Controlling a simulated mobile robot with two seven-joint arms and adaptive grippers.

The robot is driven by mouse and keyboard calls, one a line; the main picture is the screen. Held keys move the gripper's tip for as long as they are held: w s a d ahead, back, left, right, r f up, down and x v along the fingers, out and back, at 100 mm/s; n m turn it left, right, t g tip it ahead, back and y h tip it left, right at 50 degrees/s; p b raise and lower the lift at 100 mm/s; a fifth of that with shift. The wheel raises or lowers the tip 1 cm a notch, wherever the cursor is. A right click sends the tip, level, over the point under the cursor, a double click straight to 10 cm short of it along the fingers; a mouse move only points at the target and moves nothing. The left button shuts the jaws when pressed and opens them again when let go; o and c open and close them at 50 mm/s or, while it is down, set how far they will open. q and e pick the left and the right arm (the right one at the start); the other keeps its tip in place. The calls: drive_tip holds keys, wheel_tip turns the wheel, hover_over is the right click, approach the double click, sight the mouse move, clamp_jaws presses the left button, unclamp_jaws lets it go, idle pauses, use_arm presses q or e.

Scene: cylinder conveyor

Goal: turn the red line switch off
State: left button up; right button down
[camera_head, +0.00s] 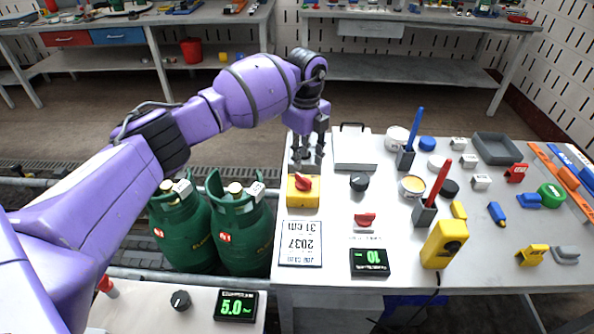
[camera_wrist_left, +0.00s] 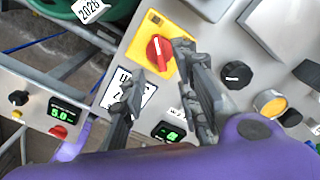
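A red rotary switch (camera_head: 303,183) sits on a yellow plate (camera_head: 303,199) at the left edge of the table. In the left wrist view the red knob (camera_wrist_left: 158,50) has a white line on its handle, and its yellow plate (camera_wrist_left: 142,45) is tilted in the picture. A second red switch (camera_head: 365,219) sits above a small green-digit display (camera_head: 370,262). My left gripper (camera_head: 309,158) is open and empty, with its fingers just behind the yellow plate's switch in the head view. In the left wrist view its fingertips (camera_wrist_left: 160,62) appear on either side of the red knob; contact cannot be told. My right gripper is not in view.
A black knob (camera_head: 359,182) and a printed card (camera_head: 300,243) are near the yellow plate. Green gas cylinders (camera_head: 243,232) stand left of the table.

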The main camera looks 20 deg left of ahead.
sight(305, 179)
use_arm(q)
wheel_tip(305, 179, down, 8)
drive_tip(key=shift+s+d+r, duration=0.1)
drive_tip(key=shift+d+r, duration=0.05)
drive_tip(key=shift+r, duration=0.1)
clamp_jaws()
